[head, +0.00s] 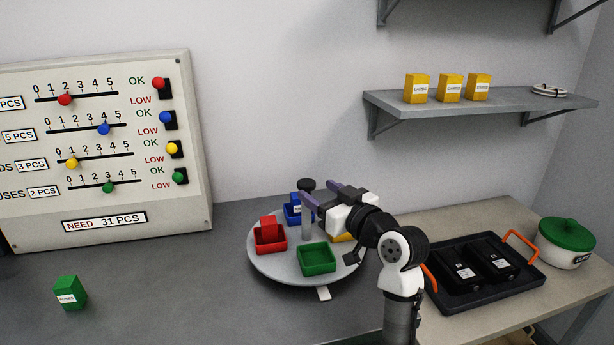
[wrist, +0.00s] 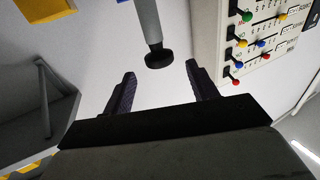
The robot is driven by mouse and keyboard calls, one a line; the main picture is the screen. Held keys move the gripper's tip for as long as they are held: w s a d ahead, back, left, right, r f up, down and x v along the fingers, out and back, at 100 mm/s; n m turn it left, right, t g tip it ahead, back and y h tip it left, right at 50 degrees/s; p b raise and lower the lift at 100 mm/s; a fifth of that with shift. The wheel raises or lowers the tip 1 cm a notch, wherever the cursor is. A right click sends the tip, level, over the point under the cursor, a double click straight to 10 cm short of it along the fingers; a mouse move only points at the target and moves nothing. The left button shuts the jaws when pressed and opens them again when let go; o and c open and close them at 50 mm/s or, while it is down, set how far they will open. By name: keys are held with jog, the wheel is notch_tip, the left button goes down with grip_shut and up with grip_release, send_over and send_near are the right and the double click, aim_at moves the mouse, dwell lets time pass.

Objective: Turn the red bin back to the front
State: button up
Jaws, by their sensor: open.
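The red bin (head: 271,246) sits on the left side of a round grey turntable (head: 280,271), with a red block standing in it. A green bin (head: 317,258) is at the turntable's front, by a white tab (head: 323,293) below the rim. A blue bin (head: 292,214) is at the back. A yellow bin (head: 343,238) on the right is mostly hidden by my gripper. A grey post (head: 307,226) with a black knob (head: 306,184) rises from the middle. My gripper (head: 307,200) is open at the post; in the wrist view the knob (wrist: 159,57) shows between its fingertips (wrist: 160,73), apart from both.
A green box (head: 70,293) stands on the counter at left, before a slider panel (head: 105,150). A black tray (head: 484,274) with orange handles and a white pot with green lid (head: 566,240) are at right. A shelf (head: 480,105) holds yellow boxes.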

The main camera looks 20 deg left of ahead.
aim_at(312, 187)
jog(key=p+x, duration=0.1)
jog(key=x, duration=0.4)
jog(key=shift+w+a, duration=0.2)
jog(key=shift+a, duration=0.05)
grip_shut()
